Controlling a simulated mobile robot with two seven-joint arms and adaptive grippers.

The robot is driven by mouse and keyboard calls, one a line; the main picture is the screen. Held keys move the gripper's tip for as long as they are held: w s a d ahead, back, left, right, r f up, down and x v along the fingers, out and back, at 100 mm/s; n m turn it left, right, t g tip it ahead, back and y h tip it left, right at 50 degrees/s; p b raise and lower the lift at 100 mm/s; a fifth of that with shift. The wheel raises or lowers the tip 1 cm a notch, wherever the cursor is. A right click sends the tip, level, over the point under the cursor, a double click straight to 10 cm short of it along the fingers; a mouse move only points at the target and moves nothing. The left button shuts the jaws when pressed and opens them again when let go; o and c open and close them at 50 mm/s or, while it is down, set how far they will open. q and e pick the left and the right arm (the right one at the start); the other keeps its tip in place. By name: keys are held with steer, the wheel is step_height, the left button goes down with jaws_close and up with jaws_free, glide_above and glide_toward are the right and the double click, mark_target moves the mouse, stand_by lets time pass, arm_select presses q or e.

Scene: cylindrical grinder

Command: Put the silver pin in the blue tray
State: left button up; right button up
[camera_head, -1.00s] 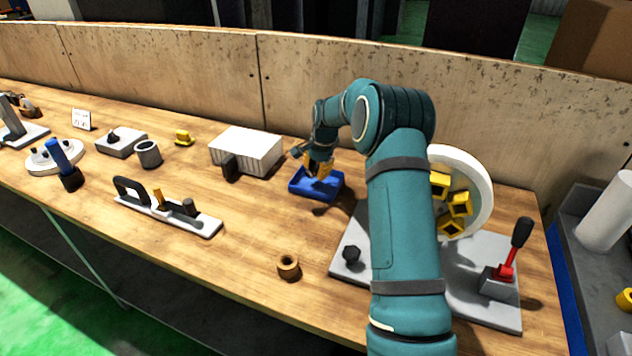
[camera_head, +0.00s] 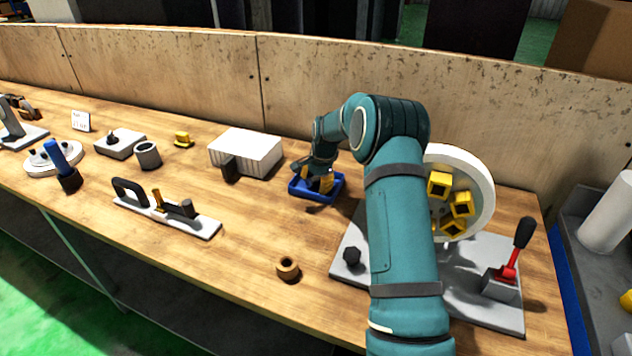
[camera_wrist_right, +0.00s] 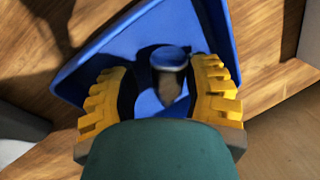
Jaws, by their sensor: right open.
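The blue tray (camera_head: 308,196) stands on the bench in the head view, partly covered by my right gripper (camera_head: 320,182). In the right wrist view the tray (camera_wrist_right: 105,52) fills the middle. The silver pin (camera_wrist_right: 169,62), with a round head that looks bluish there, is inside the tray between the two yellow-padded fingers. My right gripper (camera_wrist_right: 165,92) is open around it, with gaps to both sides. The pin's lower part is hidden by the wrist. In the head view the pin cannot be made out. My left gripper is out of view.
A white ribbed block (camera_head: 250,150) stands left of the tray. The grinder with its white wheel (camera_head: 480,190) and red-based lever (camera_head: 510,268) is to the right. A bronze bushing (camera_head: 288,268) and a handled fixture (camera_head: 170,215) lie in front. A wooden wall (camera_head: 350,100) runs behind.

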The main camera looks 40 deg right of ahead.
steer(key=p+v, duration=0.2)
steer(key=v, duration=1)
steer(key=shift+r, duration=0.15)
